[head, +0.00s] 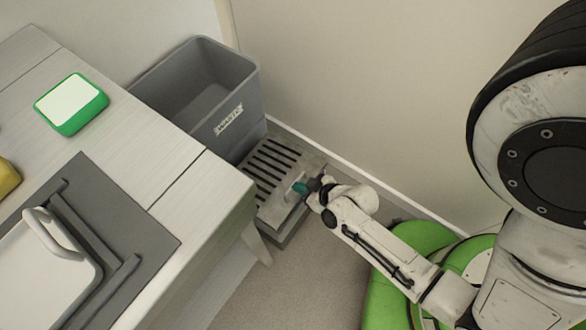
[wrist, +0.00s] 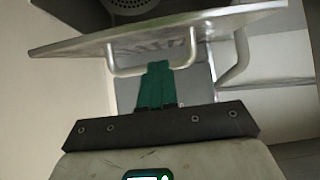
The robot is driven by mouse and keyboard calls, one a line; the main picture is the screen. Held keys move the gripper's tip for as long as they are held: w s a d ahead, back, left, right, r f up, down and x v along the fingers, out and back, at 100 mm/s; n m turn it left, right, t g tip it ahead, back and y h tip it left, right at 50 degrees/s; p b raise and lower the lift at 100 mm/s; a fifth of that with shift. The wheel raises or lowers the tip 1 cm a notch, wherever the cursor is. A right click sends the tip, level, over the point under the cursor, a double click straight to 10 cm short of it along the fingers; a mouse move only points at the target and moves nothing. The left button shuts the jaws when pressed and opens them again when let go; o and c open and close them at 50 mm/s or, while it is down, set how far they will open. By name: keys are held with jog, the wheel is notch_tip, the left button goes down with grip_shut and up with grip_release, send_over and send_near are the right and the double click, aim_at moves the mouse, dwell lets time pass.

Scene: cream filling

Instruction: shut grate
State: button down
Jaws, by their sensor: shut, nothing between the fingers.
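The grey slotted grate (head: 272,163) is low by the floor, in front of the waste bin. In the wrist view a metal plate (wrist: 215,22), seemingly the grate's lid, shows nearly edge-on and tilted, with a bent bar handle (wrist: 122,72) under its edge. My gripper (head: 302,187) is at the grate's right side in the head view. Its teal fingers are together and empty, and they overlap the handle in the wrist view (wrist: 154,72). I cannot tell whether they touch it. How far the grate stands open is unclear.
A grey waste bin (head: 213,95) stands behind the grate against the wall. A counter (head: 165,165) on the left carries a green-rimmed block (head: 72,103) and a lidded basin (head: 50,285). Floor (head: 300,285) is clear in front.

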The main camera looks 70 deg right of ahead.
jog(key=shift+s+a+f+b, duration=0.1)
jog(key=shift+s+f+b, duration=0.25)
jog(key=shift+f, duration=0.55)
jog(key=shift+s+a+f+b, duration=0.1)
jog(key=shift+s+f+b, duration=0.1)
jog(key=shift+f+b, duration=0.55)
jog(key=shift+s+a+f+b, duration=0.1)
jog(key=shift+s+f+b, duration=0.2)
jog(key=shift+f, duration=0.7)
jog(key=shift+r, duration=0.1)
